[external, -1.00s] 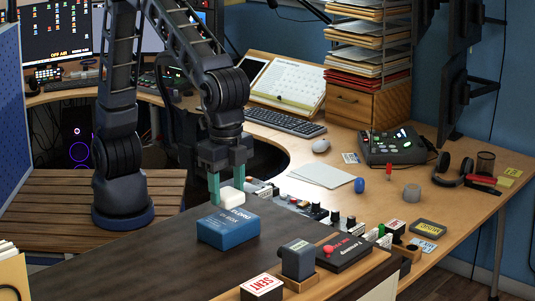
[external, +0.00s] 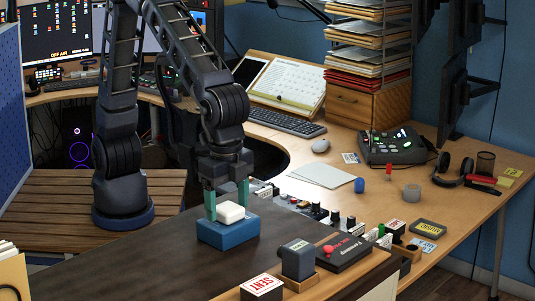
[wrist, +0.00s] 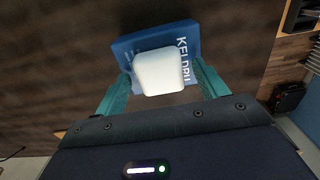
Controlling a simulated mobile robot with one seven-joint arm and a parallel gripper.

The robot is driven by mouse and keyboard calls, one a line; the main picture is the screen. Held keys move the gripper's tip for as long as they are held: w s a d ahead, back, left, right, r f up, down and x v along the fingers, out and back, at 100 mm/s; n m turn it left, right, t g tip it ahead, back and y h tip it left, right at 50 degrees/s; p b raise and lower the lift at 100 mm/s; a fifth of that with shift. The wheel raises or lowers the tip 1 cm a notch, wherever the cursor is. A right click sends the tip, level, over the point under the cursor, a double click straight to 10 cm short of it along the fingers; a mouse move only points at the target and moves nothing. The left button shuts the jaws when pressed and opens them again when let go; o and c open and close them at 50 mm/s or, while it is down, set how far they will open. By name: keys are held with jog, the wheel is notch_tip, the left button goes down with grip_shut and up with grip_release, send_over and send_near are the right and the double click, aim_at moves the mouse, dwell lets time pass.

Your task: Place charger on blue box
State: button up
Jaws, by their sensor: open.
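The blue box (external: 226,235) lies on the dark desk top. The white charger (external: 231,211) rests on top of it, within its top face as far as I can see. My gripper (external: 226,202) is open, with one teal finger on each side of the charger. In the wrist view the charger (wrist: 158,72) sits between the spread fingers (wrist: 162,82), with gaps on both sides. It covers part of the blue box (wrist: 128,48) and its lettering.
A row of small items, a grey block (external: 298,259), a black box with a red knob (external: 343,252) and a SENT block (external: 262,287) stand to the right and front. The dark desk top (external: 130,262) is clear left of the box.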

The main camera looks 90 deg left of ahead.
aim_at(228, 206)
notch_tip(228, 206, up, 12)
jog(key=shift+r, duration=0.2)
dwell(0.4)
jog(key=w+a+r+n+t+h, duration=0.1)
jog(key=a+r+n, duration=0.1)
jog(key=a, duration=1.1)
jog(key=w+a+r+n+t, duration=0.1)
jog(key=w+a+n, duration=0.1)
jog(key=a, duration=1.2)
jog(key=s+a+f+n+t, duration=0.1)
jog(key=s+a+f, duration=0.1)
jog(key=s+a, duration=0.2)
jog(key=s+a+f+n, duration=0.2)
jog(key=s+a, duration=0.2)
jog(key=a, duration=0.7)
jog(key=s+a+f+n+t+y, duration=0.1)
jog(key=s+a+f+n, duration=0.1)
jog(key=s+a, duration=0.3)
jog(key=shift+a+f+t, duration=0.25)
jog(key=shift+a+t, duration=0.05)
jog(key=shift+a, duration=0.9)
